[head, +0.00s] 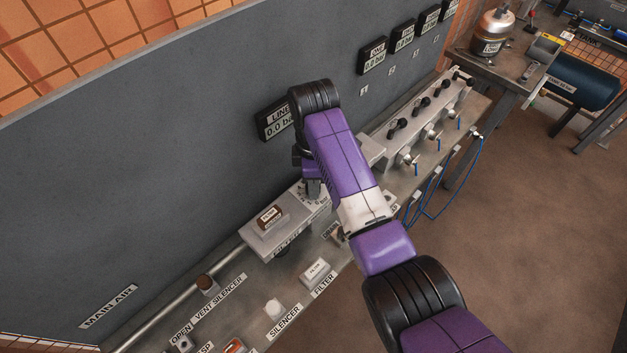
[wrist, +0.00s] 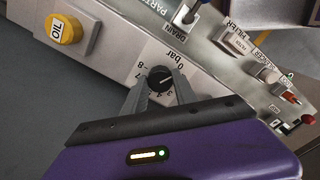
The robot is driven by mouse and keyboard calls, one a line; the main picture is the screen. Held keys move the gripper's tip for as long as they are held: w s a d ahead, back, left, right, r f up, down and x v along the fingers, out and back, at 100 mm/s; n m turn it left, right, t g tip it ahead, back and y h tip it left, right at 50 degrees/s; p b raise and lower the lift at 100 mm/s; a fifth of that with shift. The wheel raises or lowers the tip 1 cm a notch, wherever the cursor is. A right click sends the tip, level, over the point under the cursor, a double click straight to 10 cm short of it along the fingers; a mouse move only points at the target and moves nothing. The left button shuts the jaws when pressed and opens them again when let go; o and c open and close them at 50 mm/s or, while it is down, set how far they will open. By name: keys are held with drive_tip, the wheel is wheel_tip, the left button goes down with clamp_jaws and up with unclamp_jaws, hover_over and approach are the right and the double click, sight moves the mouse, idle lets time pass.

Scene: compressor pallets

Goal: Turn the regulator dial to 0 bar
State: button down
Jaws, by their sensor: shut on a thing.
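The regulator dial (wrist: 160,77) is a round black knob on a pale plate, with a "0 bar" mark and numbers around it in the wrist view. My gripper (wrist: 161,80) has one grey finger on each side of the knob and is shut on it. A small light mark shows on the knob, but I cannot tell exactly which number it points to. In the head view my wrist hides the knob; part of its numbered plate (head: 315,196) shows beside my gripper. The LINE display (head: 272,120) reads 0.0 bar and is partly covered by my arm.
A manifold with several black handles (head: 421,104) and blue-levered valves lies to the right. The yellow OIL cap (wrist: 66,29) is near the dial. The grey wall panel (head: 150,170) rises close behind.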

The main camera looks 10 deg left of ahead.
idle(0.4)
drive_tip(key=c, duration=1)
unclamp_jaws()
wheel_tip(320, 180, up, 8)
drive_tip(key=shift+f+b, duration=0.1)
drive_tip(key=shift+b, duration=0.4)
